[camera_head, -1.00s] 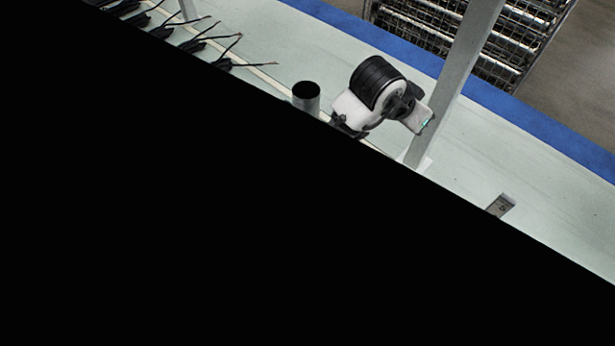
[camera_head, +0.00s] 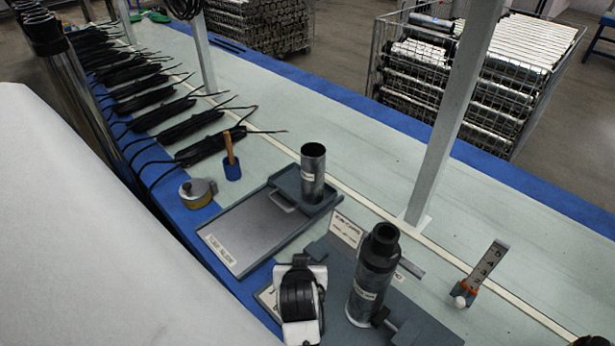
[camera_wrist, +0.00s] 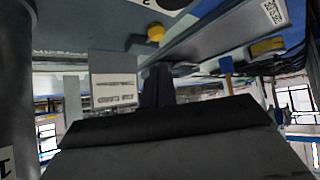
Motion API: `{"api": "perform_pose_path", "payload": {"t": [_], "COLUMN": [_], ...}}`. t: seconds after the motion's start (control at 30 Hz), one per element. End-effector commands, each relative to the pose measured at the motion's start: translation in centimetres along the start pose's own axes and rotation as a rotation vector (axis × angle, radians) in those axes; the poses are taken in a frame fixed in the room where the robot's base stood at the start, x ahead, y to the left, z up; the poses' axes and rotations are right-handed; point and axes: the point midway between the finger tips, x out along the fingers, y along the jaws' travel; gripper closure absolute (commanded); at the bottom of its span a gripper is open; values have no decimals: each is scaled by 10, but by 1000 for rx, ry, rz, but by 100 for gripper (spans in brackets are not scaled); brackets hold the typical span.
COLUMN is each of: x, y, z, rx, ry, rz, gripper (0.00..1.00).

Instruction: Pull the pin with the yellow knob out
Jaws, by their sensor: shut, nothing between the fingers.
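The yellow knob (camera_wrist: 156,32) shows in the wrist view near the top, against a grey fixture surface. Its pin cannot be made out. My gripper (camera_wrist: 157,72) is shut and empty, its dark fingers below the knob in the picture and apart from it. In the head view my white and black wrist (camera_head: 300,300) is at the bottom middle, over the grey fixture (camera_head: 425,325), and the knob is not visible there. A metal tube with a black collar (camera_head: 370,275) stands upright on the fixture, just right of my wrist.
A grey tray (camera_head: 240,235) with a shorter upright tube (camera_head: 313,172) lies behind. A ruler stand (camera_head: 485,270) and grey post (camera_head: 450,120) are right.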

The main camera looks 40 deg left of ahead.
Motion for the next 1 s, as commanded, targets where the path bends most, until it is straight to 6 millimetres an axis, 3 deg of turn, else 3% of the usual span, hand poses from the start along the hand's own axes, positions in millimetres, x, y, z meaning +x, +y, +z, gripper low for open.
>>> {"api": "perform_pose_path", "payload": {"t": [0.17,0.4,0.6,1.0], "x": [19,63,89,99], "y": [-2,-1,-1,-1], "z": [1,0,0,1], "rx": [-1,-3,-2,-1], "ry": [-4,-3,-2,-1], "rz": [-4,-3,-2,-2], "gripper": [100,100,100,100]}}
